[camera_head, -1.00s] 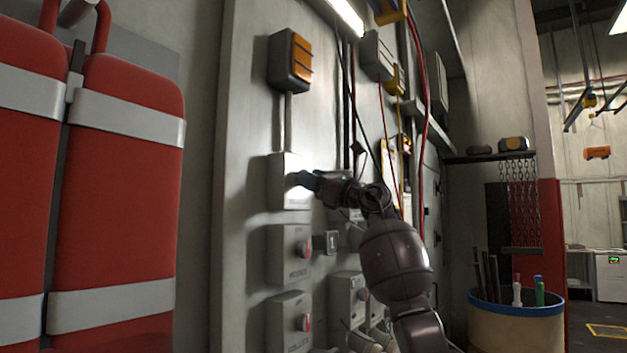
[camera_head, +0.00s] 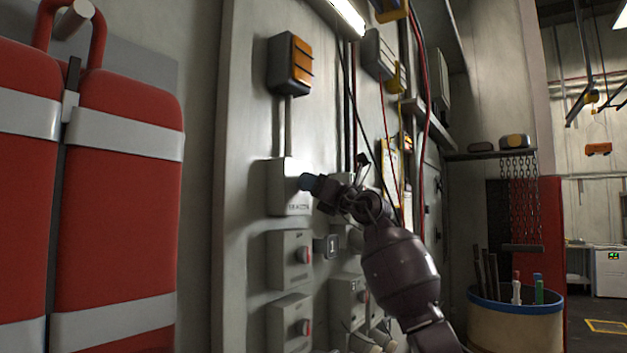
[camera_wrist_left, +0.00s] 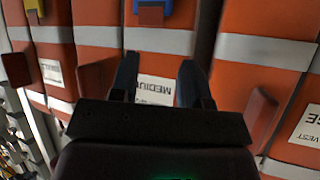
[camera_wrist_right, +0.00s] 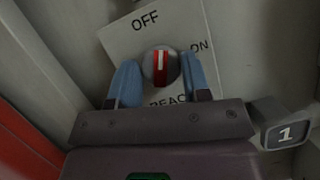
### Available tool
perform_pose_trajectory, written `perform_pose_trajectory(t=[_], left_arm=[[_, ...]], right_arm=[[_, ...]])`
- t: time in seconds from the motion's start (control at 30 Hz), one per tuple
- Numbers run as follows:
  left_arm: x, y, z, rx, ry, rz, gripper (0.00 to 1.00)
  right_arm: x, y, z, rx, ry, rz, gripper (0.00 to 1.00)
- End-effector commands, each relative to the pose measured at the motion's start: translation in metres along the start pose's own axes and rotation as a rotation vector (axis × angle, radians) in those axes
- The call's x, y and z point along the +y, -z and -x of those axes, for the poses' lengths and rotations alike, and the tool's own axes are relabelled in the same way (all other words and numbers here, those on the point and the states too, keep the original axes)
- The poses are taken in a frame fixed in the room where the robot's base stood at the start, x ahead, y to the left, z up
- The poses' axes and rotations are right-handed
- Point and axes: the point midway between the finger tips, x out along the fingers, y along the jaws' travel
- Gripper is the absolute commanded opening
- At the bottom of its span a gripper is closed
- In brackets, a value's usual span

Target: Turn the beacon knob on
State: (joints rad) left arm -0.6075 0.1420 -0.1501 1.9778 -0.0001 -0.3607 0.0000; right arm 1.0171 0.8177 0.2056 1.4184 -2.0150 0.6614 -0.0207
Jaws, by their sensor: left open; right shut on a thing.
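The beacon knob (camera_wrist_right: 160,65) is red with a white line on a grey round base. Its line points up in the right wrist view, near OFF and short of ON. Its pale box (camera_head: 284,188) on the wall panel shows in the head view; the knob is hidden there behind my right fingers. My right gripper (camera_head: 308,183) is at this box. In the right wrist view its blue fingers (camera_wrist_right: 160,78) are shut on the knob, one on each side. My left gripper (camera_wrist_left: 157,68) is open and empty, facing orange vests (camera_wrist_left: 155,62), outside the head view.
An orange-fronted lamp box (camera_head: 291,63) is above the beacon box. Two similar knob boxes, one (camera_head: 288,258) above the other (camera_head: 289,320), sit below. A number 1 tag (camera_wrist_right: 285,134) is beside my right gripper. Red padded packs (camera_head: 125,200) fill the left.

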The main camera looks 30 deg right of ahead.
Motion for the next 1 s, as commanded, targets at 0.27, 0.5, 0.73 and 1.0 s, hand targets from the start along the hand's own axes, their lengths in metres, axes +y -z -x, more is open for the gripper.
perform_pose_trajectory(t=[0.27,0.5,0.73,1.0], left_arm=[[-0.0006,-0.0018,0.0034,-0.011,0.001,0.001,0.43],[-0.0003,-0.0032,0.0026,-0.012,0.001,0.001,0.43],[-0.0002,-0.0030,0.0023,-0.011,0.001,0.002,0.43],[-0.0003,-0.0007,0.0033,-0.011,0.001,0.002,0.43]], right_arm=[[0.0017,0.0005,-0.0004,0.000,0.083,-0.200,0.20],[0.0023,0.0007,-0.0003,0.001,0.162,-0.392,0.20],[0.0030,0.0000,-0.0006,0.001,0.246,-0.596,0.20],[0.0036,-0.0009,-0.0011,0.002,0.338,-0.818,0.20]])
